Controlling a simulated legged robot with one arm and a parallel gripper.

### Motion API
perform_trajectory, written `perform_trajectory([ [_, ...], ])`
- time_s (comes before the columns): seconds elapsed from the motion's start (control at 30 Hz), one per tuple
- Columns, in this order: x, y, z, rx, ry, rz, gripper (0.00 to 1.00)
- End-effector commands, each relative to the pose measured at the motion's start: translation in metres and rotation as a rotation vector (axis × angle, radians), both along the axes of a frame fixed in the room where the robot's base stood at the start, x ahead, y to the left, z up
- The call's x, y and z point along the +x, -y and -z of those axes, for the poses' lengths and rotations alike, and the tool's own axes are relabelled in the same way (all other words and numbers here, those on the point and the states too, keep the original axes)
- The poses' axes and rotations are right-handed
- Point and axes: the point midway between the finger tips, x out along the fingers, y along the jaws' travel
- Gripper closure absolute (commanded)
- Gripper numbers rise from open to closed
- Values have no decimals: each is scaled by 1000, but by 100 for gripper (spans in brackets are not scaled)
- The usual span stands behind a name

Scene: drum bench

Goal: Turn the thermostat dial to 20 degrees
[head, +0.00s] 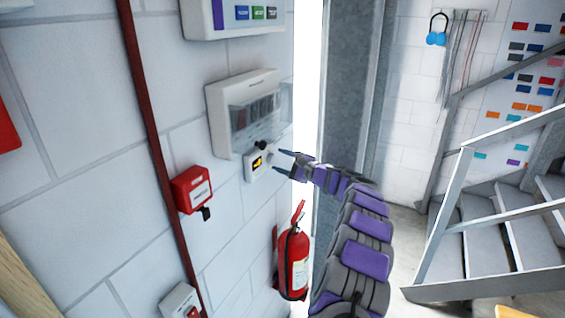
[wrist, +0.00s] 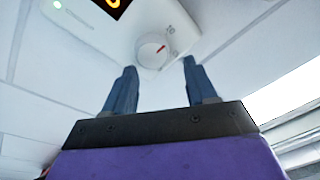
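The thermostat (head: 254,166) is a small white box on the white block wall, with a lit orange display (head: 257,162). In the wrist view the thermostat (wrist: 100,25) fills the top, and its display (wrist: 114,4) is cut off, so I cannot read the number. My gripper (head: 281,162) is just right of the thermostat in the head view. In the wrist view my gripper (wrist: 160,82) is open, with the dial beyond and between its two fingers. No contact with the dial shows.
A white panel with a clear cover (head: 243,112) is directly above the thermostat. A red wall box (head: 192,189) is to the lower left, near a red pipe (head: 148,110). A fire extinguisher (head: 293,262) hangs below my gripper. Metal stairs (head: 485,235) stand at right.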

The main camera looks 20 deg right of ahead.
Motion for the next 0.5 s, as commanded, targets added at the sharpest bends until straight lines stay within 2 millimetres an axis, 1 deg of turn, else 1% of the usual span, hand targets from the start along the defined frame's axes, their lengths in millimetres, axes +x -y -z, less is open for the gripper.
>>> perform_trajectory([
  [0.03,0,-4,-1,-1,0,-3,49],
  [0.17,1,-9,-1,-3,0,-5,61],
  [0.4,1,-4,1,0,-2,-6,84],
  [0.47,1,-2,2,1,-3,-5,90],
  [0.5,1,-2,2,1,-4,-5,90],
])
